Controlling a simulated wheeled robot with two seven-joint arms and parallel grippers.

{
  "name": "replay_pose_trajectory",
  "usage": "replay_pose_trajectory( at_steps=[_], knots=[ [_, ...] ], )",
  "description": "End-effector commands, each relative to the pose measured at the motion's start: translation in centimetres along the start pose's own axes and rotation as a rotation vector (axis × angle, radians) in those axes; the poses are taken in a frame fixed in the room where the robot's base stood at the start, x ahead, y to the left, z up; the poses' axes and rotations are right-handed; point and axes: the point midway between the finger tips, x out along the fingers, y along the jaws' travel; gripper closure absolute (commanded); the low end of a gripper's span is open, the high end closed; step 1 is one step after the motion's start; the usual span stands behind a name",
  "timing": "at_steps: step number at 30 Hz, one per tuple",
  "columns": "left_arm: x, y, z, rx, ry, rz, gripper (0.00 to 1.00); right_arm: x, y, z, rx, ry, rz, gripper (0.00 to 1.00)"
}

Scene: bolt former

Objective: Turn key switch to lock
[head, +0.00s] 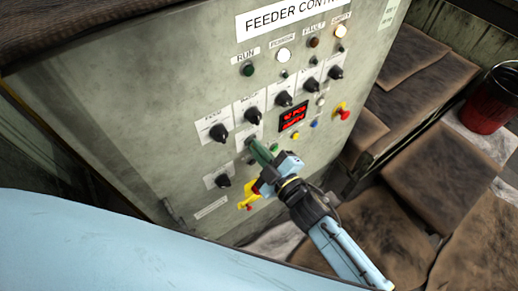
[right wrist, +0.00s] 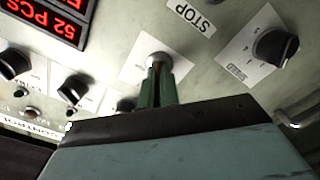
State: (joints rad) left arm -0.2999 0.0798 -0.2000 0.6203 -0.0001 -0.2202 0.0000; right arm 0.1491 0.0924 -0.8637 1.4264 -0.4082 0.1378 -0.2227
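The key switch is a round silver lock on a white label plate in the right wrist view (right wrist: 158,58). In the head view it is mostly hidden behind my right gripper's fingertips. My right gripper (head: 258,147) has green fingers pointing at the panel. In the right wrist view its fingers (right wrist: 158,72) are close together at the lock, with a narrow dark piece, seemingly the key, between them. The key's angle and the lock's markings cannot be read. My left gripper is not in view.
A STOP label (right wrist: 191,17) is beside the lock. A dark red bucket (head: 487,105) stands far right.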

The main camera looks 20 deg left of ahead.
Motion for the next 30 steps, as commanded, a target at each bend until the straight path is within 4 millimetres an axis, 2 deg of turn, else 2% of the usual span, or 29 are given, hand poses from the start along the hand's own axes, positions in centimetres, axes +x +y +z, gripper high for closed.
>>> replay_pose_trajectory(
  at_steps=[1, 5, 13, 17, 20, 30],
  knots=[
    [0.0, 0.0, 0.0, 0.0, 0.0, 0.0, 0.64, 0.0, 0.0, 0.1, -0.002, -0.001, -0.001, 0.91],
    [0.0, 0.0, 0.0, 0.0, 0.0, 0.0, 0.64, 0.0, 0.0, 0.0, -0.001, -0.001, -0.001, 0.75],
    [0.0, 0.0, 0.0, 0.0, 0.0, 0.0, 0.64, -0.1, 0.0, 0.0, 0.0, -0.001, -0.001, 0.75],
    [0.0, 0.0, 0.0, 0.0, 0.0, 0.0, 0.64, -0.9, 0.0, 0.1, 0.0, -0.002, -0.001, 0.75],
    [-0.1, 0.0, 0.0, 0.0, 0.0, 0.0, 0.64, -2.5, -0.1, 0.1, 0.0, -0.002, -0.002, 0.75],
    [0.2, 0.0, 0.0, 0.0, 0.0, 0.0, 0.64, -10.1, -0.1, 0.1, 0.0, -0.004, -0.003, 0.75]
  ],
)
